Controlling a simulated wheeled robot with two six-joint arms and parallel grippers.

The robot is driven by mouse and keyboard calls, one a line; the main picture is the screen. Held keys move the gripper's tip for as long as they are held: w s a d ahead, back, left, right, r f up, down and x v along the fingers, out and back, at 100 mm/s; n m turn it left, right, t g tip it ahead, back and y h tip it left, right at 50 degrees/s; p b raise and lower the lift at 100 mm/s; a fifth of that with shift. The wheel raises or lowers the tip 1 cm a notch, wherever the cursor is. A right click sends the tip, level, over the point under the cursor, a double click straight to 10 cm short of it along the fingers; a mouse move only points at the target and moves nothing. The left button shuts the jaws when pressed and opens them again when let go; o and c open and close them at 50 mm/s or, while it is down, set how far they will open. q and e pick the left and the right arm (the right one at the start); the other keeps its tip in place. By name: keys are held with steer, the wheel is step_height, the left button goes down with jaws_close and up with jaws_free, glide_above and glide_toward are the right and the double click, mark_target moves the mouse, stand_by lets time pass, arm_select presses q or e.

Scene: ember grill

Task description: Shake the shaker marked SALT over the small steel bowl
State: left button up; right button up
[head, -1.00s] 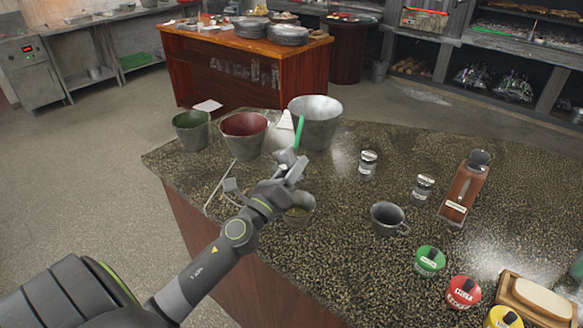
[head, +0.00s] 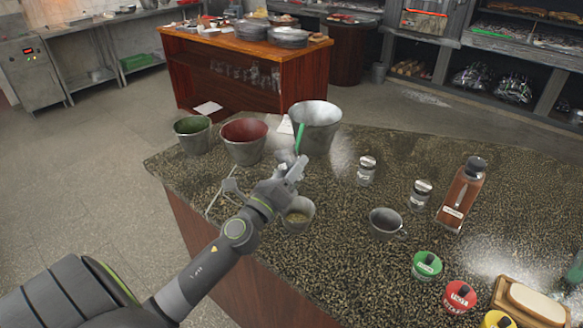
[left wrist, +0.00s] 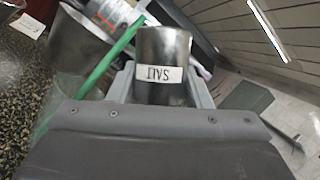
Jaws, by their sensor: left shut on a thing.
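The shaker marked SALT (left wrist: 163,60) is a grey metal cylinder. Its white label reads upside down in the left wrist view. My left gripper (head: 291,170) is shut on it; the fingers (left wrist: 163,85) lie on both sides of it. In the head view only a small part of the shaker shows past the fingers. The small steel bowl (head: 299,216) stands near the counter's front edge, with something grainy and yellowish inside. The gripper is above the bowl's far side in the picture, apart from it. My right gripper is not in view.
Behind the gripper stand a large steel bucket (head: 316,125) with a green handle beside it, a red-lined bucket (head: 244,142) and a green-lined one (head: 193,135). To the right are two small shakers, a steel cup (head: 385,225), a brown bottle (head: 462,195) and coloured-lid jars.

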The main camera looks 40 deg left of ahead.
mark_target(292, 153)
arm_select(q)
steer(key=shift+f, duration=0.1)
step_height(292, 153, down, 4)
steer(key=b, duration=0.4)
steer(key=shift+f, duration=0.15)
steer(key=shift+r, duration=0.2)
step_height(292, 153, up, 4)
steer(key=p, duration=0.4)
step_height(292, 153, up, 6)
steer(key=p, duration=0.6)
